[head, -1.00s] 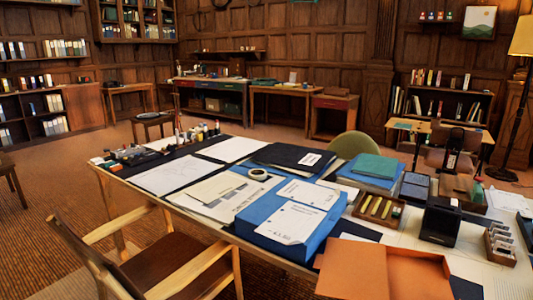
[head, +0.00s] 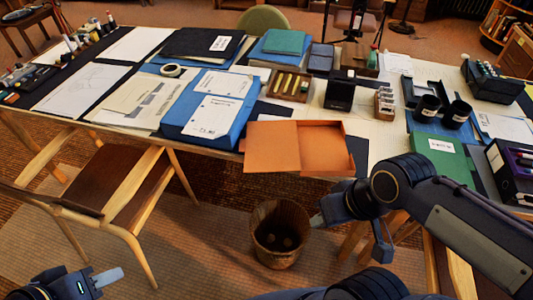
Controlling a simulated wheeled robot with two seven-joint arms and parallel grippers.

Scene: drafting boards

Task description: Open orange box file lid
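The orange box file (head: 331,150) lies on the drafting table near its front edge. Its lid (head: 272,147) is folded out flat to the left, so the shallow inside of the tray shows on the right. My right gripper (head: 350,236) hangs in front of the table edge, below and apart from the box file. Its fingers are spread and nothing shows between them. My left gripper (head: 100,279) is low at the bottom left, far from the box file. Only part of it is clear, and its finger gap cannot be made out.
A blue box file (head: 212,103) with papers lies left of the orange one. A black box (head: 340,93) stands behind it, and a green file (head: 440,158) lies to the right. A wooden bin (head: 277,236) and a chair (head: 110,185) stand before the table.

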